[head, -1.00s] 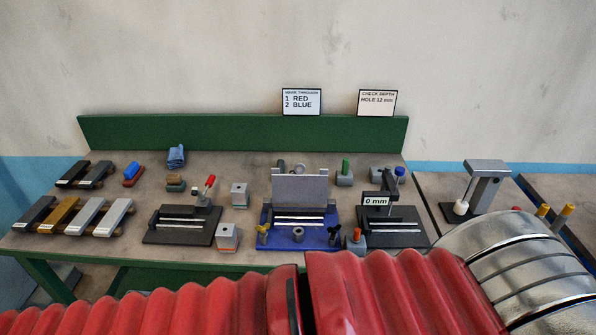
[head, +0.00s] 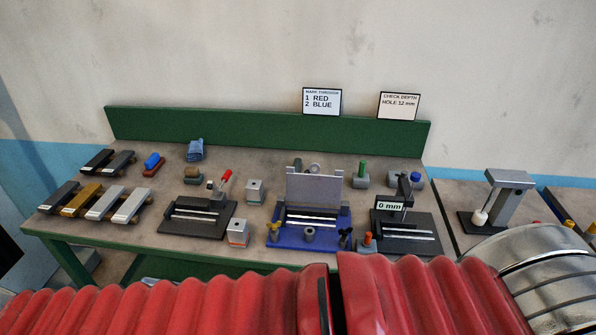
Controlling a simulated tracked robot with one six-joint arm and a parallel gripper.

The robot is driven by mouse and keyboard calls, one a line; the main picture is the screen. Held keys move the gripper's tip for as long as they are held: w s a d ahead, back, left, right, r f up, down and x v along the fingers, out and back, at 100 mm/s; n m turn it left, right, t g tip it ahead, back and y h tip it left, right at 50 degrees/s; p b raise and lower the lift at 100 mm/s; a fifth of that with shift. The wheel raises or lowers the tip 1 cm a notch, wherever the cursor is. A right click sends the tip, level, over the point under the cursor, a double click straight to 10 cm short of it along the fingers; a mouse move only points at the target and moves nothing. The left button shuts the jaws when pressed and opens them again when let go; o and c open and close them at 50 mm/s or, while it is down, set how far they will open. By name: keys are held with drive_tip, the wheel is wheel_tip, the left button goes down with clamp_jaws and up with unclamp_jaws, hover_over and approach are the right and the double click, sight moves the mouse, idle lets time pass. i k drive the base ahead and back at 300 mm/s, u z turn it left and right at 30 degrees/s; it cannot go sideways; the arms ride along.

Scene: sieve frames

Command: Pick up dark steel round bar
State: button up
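Several bars lie at the left end of the bench in two rows. The front row has a dark bar (head: 58,196), a brass-coloured bar (head: 82,200) and two light grey bars (head: 106,203). The back row has a black bar (head: 97,160) and a dark grey bar (head: 119,161). At this size I cannot tell which dark one is the round steel bar.
The bench (head: 150,220) also holds a black fixture with a red handle (head: 198,218), a blue fixture with a grey plate (head: 310,228) and a gauge reading 0 mm (head: 391,206). A blue-topped block (head: 152,161) sits near the bars. A green backboard (head: 260,128) stands behind.

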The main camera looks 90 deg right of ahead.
sight(297, 162)
drive_tip(key=z, duration=1.25)
drive_tip(key=i, duration=0.95)
